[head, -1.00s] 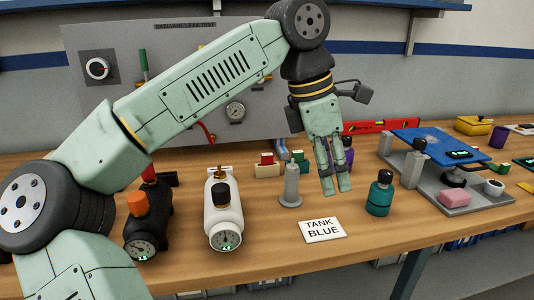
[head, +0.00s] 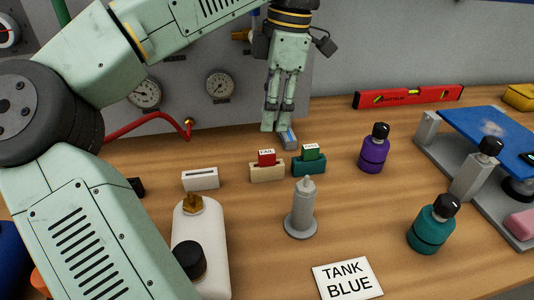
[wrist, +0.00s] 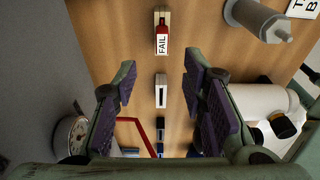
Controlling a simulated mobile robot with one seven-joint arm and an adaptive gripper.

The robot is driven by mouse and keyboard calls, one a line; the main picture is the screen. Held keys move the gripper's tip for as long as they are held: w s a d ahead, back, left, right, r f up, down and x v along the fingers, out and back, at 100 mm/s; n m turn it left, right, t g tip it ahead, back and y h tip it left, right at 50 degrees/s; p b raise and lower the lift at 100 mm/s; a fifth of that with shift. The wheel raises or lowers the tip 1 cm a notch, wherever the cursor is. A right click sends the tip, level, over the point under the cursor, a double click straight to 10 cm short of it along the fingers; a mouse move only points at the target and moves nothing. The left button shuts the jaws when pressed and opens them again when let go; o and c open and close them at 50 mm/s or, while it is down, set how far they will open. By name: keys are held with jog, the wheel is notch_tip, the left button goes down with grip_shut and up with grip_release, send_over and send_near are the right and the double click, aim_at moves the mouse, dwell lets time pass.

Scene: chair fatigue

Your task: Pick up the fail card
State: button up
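The fail card (head: 266,157) is red with a white label reading FAIL. It stands upright in a small beige holder (head: 268,174) on the wooden bench. In the wrist view the fail card (wrist: 162,31) is at the top centre, beyond my fingertips. My gripper (head: 275,129) points down behind the card holder in the head view, apart from the card. In the wrist view my gripper (wrist: 160,76) has its two dark-padded fingers spread, with nothing held between them.
A green card (head: 309,153) stands in a teal holder to the right. An empty white slotted holder (head: 200,180) is to the left. A grey nozzle-shaped post (head: 301,210) stands in front. Purple (head: 373,152) and teal (head: 427,232) bottles are to the right.

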aim_at(268, 152)
jog(key=f, duration=0.2)
jog(key=shift+s+a+f, duration=0.15)
jog(key=shift+a+f, duration=0.1)
jog(key=shift+f, duration=0.1)
jog(key=shift+s+a+f+p, duration=0.1)
jog(key=shift+f+p, duration=0.95)
jog(key=shift+f, duration=2)
jog(key=shift+c, duration=0.3)
grip_shut()
jog(key=shift+r, duration=0.1)
